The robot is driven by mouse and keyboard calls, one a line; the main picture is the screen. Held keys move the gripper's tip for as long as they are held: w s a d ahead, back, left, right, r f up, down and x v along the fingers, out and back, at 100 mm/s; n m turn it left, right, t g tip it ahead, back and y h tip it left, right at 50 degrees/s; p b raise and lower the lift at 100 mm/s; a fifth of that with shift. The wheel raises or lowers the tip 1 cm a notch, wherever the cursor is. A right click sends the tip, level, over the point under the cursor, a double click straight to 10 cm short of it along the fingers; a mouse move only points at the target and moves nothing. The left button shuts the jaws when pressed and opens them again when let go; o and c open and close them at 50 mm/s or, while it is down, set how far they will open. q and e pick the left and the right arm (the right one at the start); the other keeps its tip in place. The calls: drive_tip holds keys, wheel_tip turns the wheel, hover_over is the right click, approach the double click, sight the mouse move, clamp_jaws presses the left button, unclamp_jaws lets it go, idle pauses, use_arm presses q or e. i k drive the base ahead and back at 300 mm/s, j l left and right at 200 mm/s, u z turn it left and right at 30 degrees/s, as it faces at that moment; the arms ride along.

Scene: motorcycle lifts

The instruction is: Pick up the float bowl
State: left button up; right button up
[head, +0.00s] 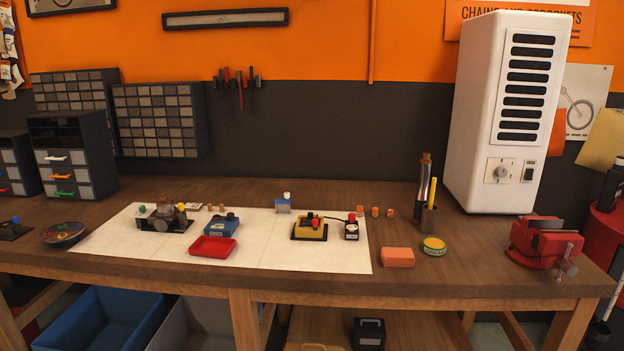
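I cannot single out the float bowl with certainty. On the white mat (270,259) at the left stands a small grey and brass assembly (162,216) on a dark base, with a green knob and a yellow piece; it looks like a carburetor. A rounded grey part (160,225) shows at its front, which may be the bowl. A shallow red tray (213,246) lies to its right, with a blue box (222,225) behind it. Neither of my grippers shows in the head view.
A yellow device (310,228) stands on the mat's right half. Right of the mat are an orange block (397,257), a round tin (433,246), a red vise (545,243) and a tall white heater (506,110). A dark round dish (63,234) sits left.

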sight(165, 208)
drive_tip(key=j, duration=0.5)
drive_tip(key=i+j+u, duration=0.15)
drive_tip(key=j, duration=0.85)
drive_tip(key=u, duration=0.05)
